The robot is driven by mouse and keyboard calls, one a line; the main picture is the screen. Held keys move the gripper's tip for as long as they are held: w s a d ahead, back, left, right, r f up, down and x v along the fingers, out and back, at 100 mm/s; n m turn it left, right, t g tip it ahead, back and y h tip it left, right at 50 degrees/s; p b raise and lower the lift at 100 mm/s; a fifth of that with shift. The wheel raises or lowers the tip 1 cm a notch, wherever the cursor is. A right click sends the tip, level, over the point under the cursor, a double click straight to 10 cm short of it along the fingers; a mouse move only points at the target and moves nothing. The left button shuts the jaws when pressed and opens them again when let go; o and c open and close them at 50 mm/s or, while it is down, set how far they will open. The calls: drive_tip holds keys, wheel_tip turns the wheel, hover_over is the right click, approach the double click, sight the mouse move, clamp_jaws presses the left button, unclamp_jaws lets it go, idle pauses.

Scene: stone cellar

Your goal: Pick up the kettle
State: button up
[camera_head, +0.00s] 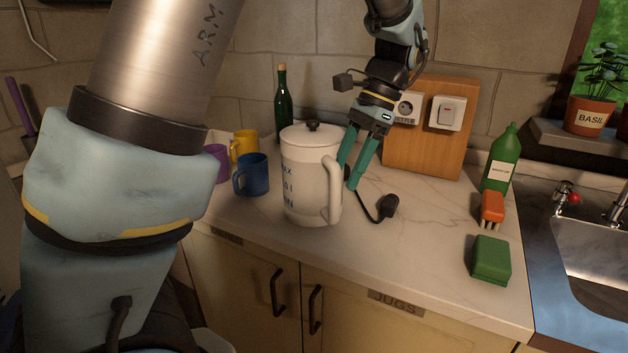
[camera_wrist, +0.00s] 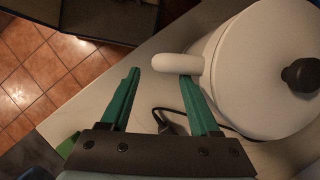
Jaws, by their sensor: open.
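The kettle (camera_head: 305,165) is a white lidded jug with a black knob and dark lettering. It stands upright on the worktop, its handle (camera_head: 333,190) facing right and towards me. My gripper (camera_head: 347,178) is open and empty, with green fingers pointing down just right of the handle's upper part. In the wrist view, the kettle (camera_wrist: 250,75) fills the right side, and its handle (camera_wrist: 178,64) reaches left into the gap between the fingertips (camera_wrist: 160,74). The handle overlaps the right fingertip; I cannot tell whether they touch.
Blue (camera_head: 251,176), yellow (camera_head: 243,146) and purple (camera_head: 215,162) mugs and a dark green bottle (camera_head: 284,105) stand left of and behind the kettle. A black plug on a cable (camera_head: 385,208) lies to its right. A green box (camera_head: 490,260) and the sink (camera_head: 595,248) are farther right.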

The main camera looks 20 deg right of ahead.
sight(334, 219)
drive_tip(key=shift+p+x, duration=0.85)
drive_tip(key=shift+x, duration=2.45)
drive_tip(key=shift+d, duration=0.1)
clamp_jaws()
drive_tip(key=shift+r, duration=0.1)
